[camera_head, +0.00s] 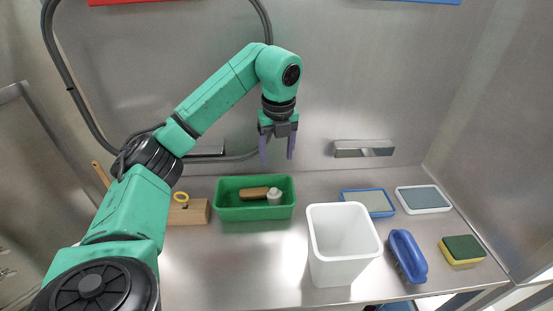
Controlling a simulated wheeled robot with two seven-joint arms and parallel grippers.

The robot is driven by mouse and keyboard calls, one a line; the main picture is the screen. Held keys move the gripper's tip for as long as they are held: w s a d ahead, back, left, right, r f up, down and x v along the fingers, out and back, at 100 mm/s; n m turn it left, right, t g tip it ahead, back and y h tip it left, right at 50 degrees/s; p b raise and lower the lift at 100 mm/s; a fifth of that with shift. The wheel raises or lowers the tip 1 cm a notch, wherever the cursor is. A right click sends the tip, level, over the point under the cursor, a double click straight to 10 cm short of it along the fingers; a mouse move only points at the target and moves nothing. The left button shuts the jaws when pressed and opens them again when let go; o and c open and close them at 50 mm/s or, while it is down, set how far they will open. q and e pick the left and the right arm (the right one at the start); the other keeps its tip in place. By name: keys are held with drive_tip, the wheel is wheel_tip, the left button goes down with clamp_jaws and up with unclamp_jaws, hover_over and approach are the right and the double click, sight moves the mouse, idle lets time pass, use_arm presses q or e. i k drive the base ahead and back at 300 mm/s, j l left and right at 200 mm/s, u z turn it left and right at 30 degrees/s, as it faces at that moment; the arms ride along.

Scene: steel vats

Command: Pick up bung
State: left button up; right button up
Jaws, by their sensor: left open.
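A small white stopper-like piece (274,196), which looks like the bung, stands in the green tray (228,213), toward its right end. A brown oblong piece (253,193) lies beside it in the same tray. My left gripper (277,158) is open and empty, pointing down. It hangs above the tray's right part, in line with the white piece in the picture and apart from it. The lower part of the white piece is partly hidden by the tray's front wall. My right gripper is not in view.
A tall white bin (342,247) stands right of the tray. A wooden block (189,213) sits left of the tray. A steel wall rises behind.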

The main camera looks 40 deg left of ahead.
sight(275, 196)
drive_tip(key=k+l, duration=1.25)
